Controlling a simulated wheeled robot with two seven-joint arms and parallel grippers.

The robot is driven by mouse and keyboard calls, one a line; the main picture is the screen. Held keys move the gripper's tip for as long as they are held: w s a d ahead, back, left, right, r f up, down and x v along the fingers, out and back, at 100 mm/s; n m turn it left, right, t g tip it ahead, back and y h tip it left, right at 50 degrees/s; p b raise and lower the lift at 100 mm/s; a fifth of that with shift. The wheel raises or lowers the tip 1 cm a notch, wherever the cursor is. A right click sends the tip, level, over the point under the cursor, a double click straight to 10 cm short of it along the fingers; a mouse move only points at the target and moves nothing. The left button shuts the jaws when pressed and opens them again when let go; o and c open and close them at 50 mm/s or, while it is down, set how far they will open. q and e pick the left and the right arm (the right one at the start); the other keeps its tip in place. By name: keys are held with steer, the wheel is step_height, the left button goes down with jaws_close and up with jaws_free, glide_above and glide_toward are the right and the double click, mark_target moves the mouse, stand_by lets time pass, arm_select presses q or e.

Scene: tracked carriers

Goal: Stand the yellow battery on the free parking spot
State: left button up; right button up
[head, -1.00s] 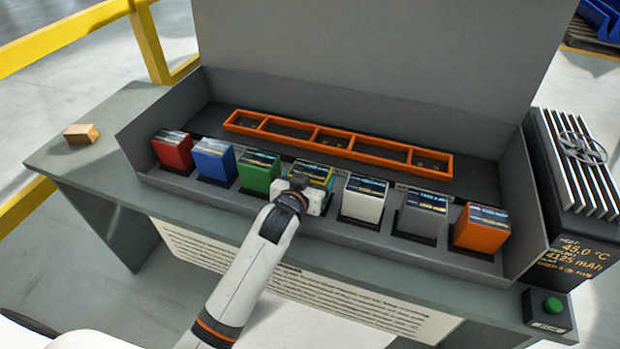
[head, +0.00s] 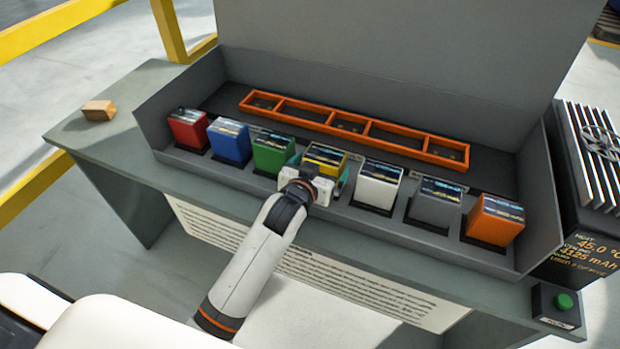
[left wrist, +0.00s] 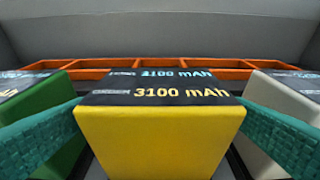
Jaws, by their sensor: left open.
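The yellow battery (head: 325,158) stands in the middle of the front row, between the green battery (head: 273,153) and the white battery (head: 377,186). It shows large in the left wrist view (left wrist: 160,140), upright, with "3100 mAh" on its dark top. My left gripper (head: 318,172) is at its front, open, with a teal finger on each side; in the wrist view, narrow gaps seem to separate fingers and battery. The orange divided frame (head: 371,145) behind the row has several compartments with no battery standing in them. My right gripper is out of view.
Red (head: 188,130), blue (head: 229,141), grey (head: 436,200) and orange (head: 494,220) batteries stand close in the same row. Grey box walls enclose the back and sides. A green button (head: 564,301) sits at right, a wooden block (head: 98,110) at left.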

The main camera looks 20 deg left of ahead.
arm_select(q)
steer(key=v, duration=0.9)
steer(key=shift+s, duration=0.2)
